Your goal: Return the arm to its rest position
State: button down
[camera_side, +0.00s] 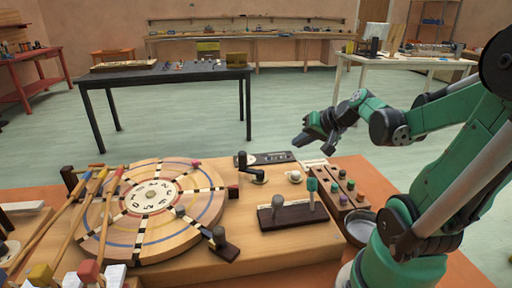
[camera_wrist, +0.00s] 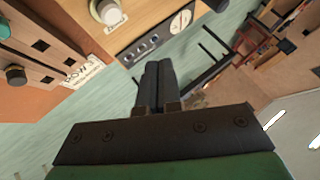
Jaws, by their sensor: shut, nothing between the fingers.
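My gripper (camera_side: 309,139) is dark, at the end of my green arm, in the side view. It is held in the air above the back right part of the wooden instrument board (camera_side: 270,222), apart from everything on it. In the wrist view my gripper's two dark fingers (camera_wrist: 159,72) lie together, shut, with nothing between them. Below it in the side view are a black panel with dials (camera_side: 264,158) and a white round knob (camera_side: 294,176). The panel also shows in the wrist view (camera_wrist: 150,42), beyond the fingertips.
A round numbered wooden disc (camera_side: 150,205) with long mallets (camera_side: 60,222) fills the board's left. A dark block with upright levers (camera_side: 292,213), a wooden block with coloured knobs (camera_side: 341,186) and a metal bowl (camera_side: 359,227) stand right. A black table (camera_side: 165,76) stands behind; open floor lies between.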

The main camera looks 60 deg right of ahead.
jog(key=w+a+n+g+y, duration=0.1)
jog(key=w+a+n, duration=0.1)
jog(key=a+n, duration=0.8)
jog(key=a, duration=0.8)
jog(key=shift+a+n+g, duration=0.35)
jog(key=shift+n+g, duration=0.05)
jog(key=shift+r, duration=0.15)
